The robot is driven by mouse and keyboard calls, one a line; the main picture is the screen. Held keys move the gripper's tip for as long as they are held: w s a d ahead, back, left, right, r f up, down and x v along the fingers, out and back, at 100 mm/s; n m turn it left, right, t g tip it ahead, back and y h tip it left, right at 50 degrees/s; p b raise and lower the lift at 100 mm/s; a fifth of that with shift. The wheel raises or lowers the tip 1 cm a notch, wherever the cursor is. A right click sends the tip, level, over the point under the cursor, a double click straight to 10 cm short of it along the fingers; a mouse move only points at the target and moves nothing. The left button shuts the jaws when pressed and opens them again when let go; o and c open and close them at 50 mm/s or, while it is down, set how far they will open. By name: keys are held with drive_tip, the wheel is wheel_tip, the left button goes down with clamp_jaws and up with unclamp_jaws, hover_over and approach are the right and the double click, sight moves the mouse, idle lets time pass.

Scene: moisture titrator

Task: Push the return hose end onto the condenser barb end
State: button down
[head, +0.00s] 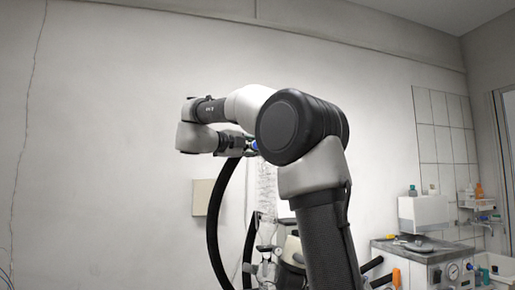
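A thick black hose (213,225), which I take to be the return hose, rises in an arc from the bottom of the view to my gripper (247,145). My gripper points right and appears shut on the hose near its upper end; my arm partly hides the fingertips. A small blue piece (254,146) shows right at the fingertips. I cannot tell whether it belongs to the hose end or the barb. The clear glass condenser (263,187) stands upright just below and right of the gripper. Its barb end is not clearly visible, so contact with the hose cannot be judged.
Glassware and clamps (267,265) stand low behind my arm. A grey bench unit (415,250) with a gauge and an orange knob is at right, with a white box (423,213) above it. A small wall plate (207,198) is behind the hose. Space at left is clear.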

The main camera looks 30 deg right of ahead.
drive_tip(key=shift+w+a, duration=0.25)
drive_tip(key=shift+a, duration=0.6)
drive_tip(key=shift+w+a, duration=0.25)
drive_tip(key=shift+a, duration=0.6)
drive_tip(key=shift+w+a, duration=0.25)
drive_tip(key=shift+a, duration=0.6)
drive_tip(key=shift+r, duration=0.1)
drive_tip(key=shift+r, duration=4)
drive_tip(key=w+d+f, duration=0.2)
drive_tip(key=w, duration=0.6)
drive_tip(key=shift+f, duration=0.35)
drive_tip(key=shift+w+d, duration=0.1)
drive_tip(key=shift+d, duration=0.4)
